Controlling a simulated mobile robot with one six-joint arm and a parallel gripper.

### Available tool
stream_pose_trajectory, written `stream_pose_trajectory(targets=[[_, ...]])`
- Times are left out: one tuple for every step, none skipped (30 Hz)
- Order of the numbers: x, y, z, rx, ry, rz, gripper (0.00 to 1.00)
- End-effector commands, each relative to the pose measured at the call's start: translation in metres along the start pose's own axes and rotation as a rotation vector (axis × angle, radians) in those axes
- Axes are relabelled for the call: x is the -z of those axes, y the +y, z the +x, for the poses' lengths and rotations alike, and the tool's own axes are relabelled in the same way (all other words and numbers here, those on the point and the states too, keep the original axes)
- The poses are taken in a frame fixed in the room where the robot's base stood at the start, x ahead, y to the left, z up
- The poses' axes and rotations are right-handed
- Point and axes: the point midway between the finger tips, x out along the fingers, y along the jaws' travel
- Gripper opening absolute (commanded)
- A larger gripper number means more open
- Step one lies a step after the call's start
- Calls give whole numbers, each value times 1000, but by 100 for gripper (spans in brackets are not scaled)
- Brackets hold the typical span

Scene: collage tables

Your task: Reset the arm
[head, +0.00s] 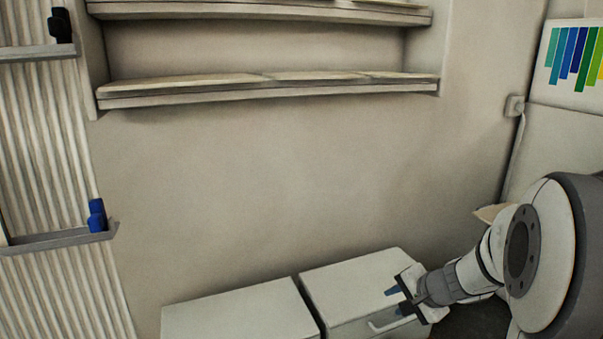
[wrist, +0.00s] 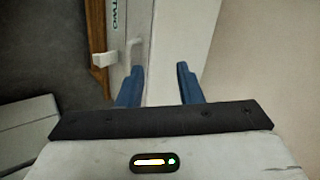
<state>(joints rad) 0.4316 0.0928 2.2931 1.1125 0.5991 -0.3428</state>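My gripper (head: 397,299) is at the lower right of the head view, at the end of my arm reaching in from the right edge. It appears in front of or over the right-hand white cabinet (head: 350,277). In the wrist view my gripper (wrist: 159,78) shows two blue fingers set well apart with nothing between them. A white surface lies beyond the fingers. I cannot tell how far the fingertips are from it.
A second white cabinet (head: 240,314) stands to the left. A pale handle (head: 390,322) shows below my gripper. Wall shelves (head: 270,90) are above, and ledges (head: 60,241) with small dark blue items are on the left. The wall between is bare.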

Motion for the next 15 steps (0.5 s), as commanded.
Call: stream_pose_trajectory(targets=[[-15, -30, -34, -10, -26, -63, 33], [-24, -37, -44, -20, -41, -98, 33], [-35, -47, -58, -34, -62, -141, 33], [-43, -54, -69, -44, -76, -176, 33], [-51, -60, -79, -55, -89, -209, 33], [-61, -68, -93, -71, -107, -254, 33], [-69, -74, -104, -83, -120, -287, 33], [-76, -79, -115, -96, -132, -319, 33], [-85, -86, -130, -113, -146, -363, 33], [-92, -91, -141, -127, -157, -396, 33], [-98, -95, -151, -141, -167, -428, 33], [-106, -101, -166, -160, -179, -471, 33], [-112, -105, -178, -175, -188, -503, 33], [-117, -108, -189, -190, -194, -534, 33], [-124, -113, -204, -212, -203, -578, 33]])
